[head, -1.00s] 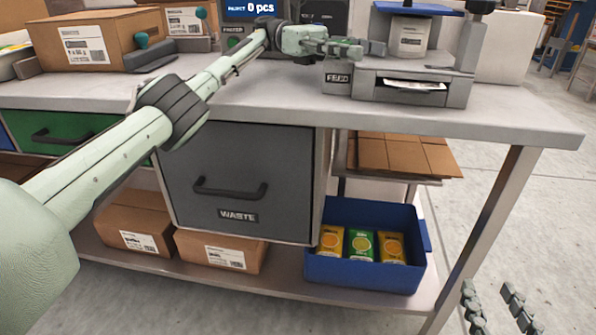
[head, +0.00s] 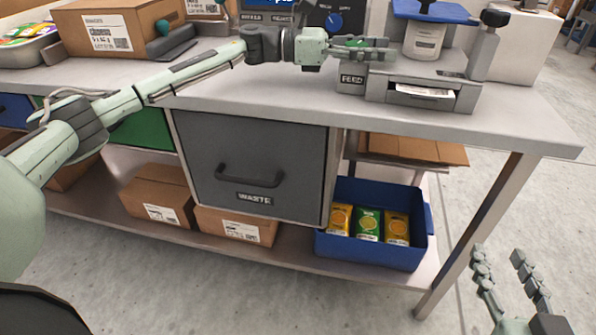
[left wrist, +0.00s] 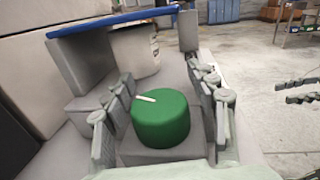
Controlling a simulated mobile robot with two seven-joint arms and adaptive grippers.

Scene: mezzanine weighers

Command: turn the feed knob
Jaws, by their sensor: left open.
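The green feed knob (left wrist: 160,122) with a white pointer mark stands between the two fingers of my left gripper (left wrist: 160,78) in the left wrist view. The fingers are open, one on each side, with small gaps that look clear of the knob. In the head view my left gripper (head: 388,49) reaches in from the left above the FEED label (head: 353,79). Only a bit of the green knob (head: 353,42) shows there behind the fingers. My right gripper (head: 500,255) is open and empty at the lower right, away from the bench.
The grey machine (head: 425,96) has a paper slip in its slot, a white tub (head: 424,42) and a blue top plate (head: 432,11). A blue knob (head: 334,21) is on a panel behind my gripper. A cardboard box (head: 108,30) stands at left. The front bench top is clear.

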